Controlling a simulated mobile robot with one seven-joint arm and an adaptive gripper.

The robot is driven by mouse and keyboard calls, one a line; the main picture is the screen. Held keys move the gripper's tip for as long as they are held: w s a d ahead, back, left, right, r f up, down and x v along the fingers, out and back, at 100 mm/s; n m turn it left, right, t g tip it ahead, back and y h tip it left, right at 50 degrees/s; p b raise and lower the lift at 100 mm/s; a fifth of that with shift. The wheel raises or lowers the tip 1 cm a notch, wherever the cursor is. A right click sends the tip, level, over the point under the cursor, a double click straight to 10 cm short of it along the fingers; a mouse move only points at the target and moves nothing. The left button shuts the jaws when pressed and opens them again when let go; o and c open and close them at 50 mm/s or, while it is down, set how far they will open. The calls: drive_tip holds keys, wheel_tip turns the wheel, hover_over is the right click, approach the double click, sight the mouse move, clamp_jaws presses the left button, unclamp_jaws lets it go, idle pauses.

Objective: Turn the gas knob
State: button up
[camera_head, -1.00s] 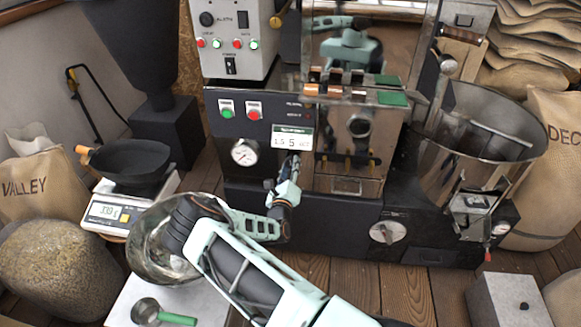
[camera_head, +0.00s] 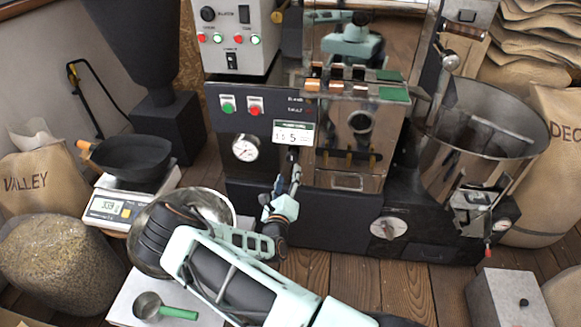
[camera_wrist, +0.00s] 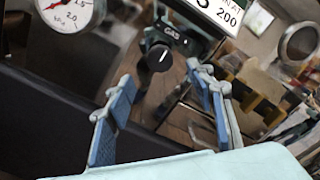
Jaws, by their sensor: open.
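The gas knob (camera_wrist: 159,57) is a round black knob with a white pointer line, beside a small "GAS" label (camera_wrist: 172,33) in the wrist view. My gripper (camera_wrist: 162,78) is open, its two blue-padded fingers either side of the line of sight to the knob. Nothing is between the pads, and the knob appears beyond the fingertips. There the knob is too small and dark to make out clearly.
A pressure gauge (camera_head: 245,148) sits left of the display, below green and red buttons (camera_head: 241,105). A metal bowl (camera_head: 217,204) is behind my arm. A scale (camera_head: 104,208) with a black pan stands left. The cooling drum (camera_head: 433,157) is right.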

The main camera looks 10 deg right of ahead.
drive_tip(key=shift+v, duration=2.25)
